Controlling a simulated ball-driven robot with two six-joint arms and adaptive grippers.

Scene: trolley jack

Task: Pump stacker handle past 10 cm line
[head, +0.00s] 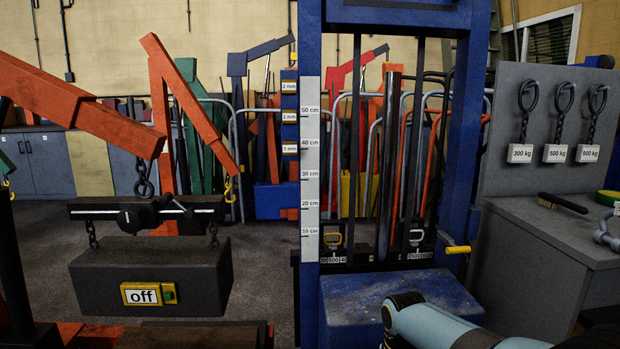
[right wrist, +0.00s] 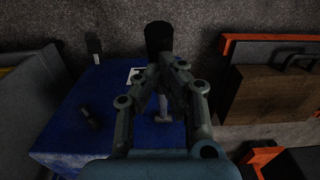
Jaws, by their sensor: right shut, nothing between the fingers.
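The blue stacker (head: 465,130) stands upright in the middle of the head view. A white scale (head: 310,165) on its left post carries lines from 10 cm to 50 cm. A yellow-ended lever (head: 458,249) sticks out at the right post. In the right wrist view, my right gripper (right wrist: 169,68) is shut and empty above the blue base (right wrist: 70,125). A black cylindrical grip (right wrist: 159,38), perhaps the pump handle's end, shows just beyond the fingertips; I cannot tell whether they touch it. My left gripper is not in view.
A grey block (head: 150,275) marked "off" hangs from a red crane (head: 60,95) at left. A grey bench (head: 550,240) with a brush (head: 562,203) stands at right, below several hanging weight hooks (head: 563,110). Bare floor shows between block and stacker.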

